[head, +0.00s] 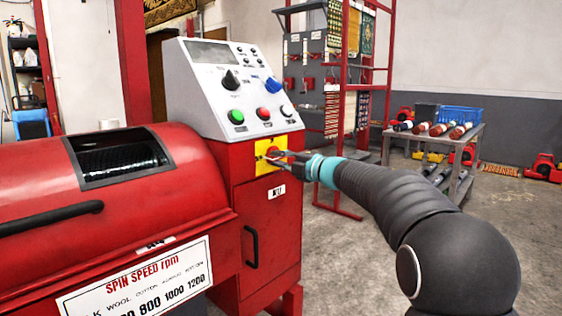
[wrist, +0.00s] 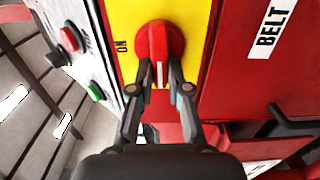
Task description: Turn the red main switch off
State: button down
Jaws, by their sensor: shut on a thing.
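The red main switch (wrist: 161,42) is a round red knob on a yellow plate (wrist: 118,20) in the wrist view. A white mark on its grip bar points down in that view, toward my gripper. The word ON is printed on the plate to the left of the knob. My gripper (wrist: 161,72) is shut on the knob's bar, one finger on each side. In the head view the yellow plate (head: 261,163) is on the red cabinet below the white control panel, and my gripper (head: 274,157) reaches it from the right, partly hiding the knob.
The white panel (head: 215,85) above carries green, red and black buttons and black and blue knobs. A red spin drum (head: 60,200) is at the left. A cabinet handle (head: 251,246) sits below the plate. A cart (head: 470,150) with rolled rugs stands back right. Floor right is open.

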jog(key=shift+s+a+f, duration=0.1)
jog(key=c, duration=1.1)
grip_release()
jog(key=shift+a, duration=0.1)
jog(key=shift+d, duration=0.25)
jog(key=shift+s+d, duration=0.1)
jog(key=shift+d, duration=0.1)
jog(key=v, duration=1.1)
jog(key=shift+s+d, duration=0.1)
jog(key=shift+s, duration=0.15)
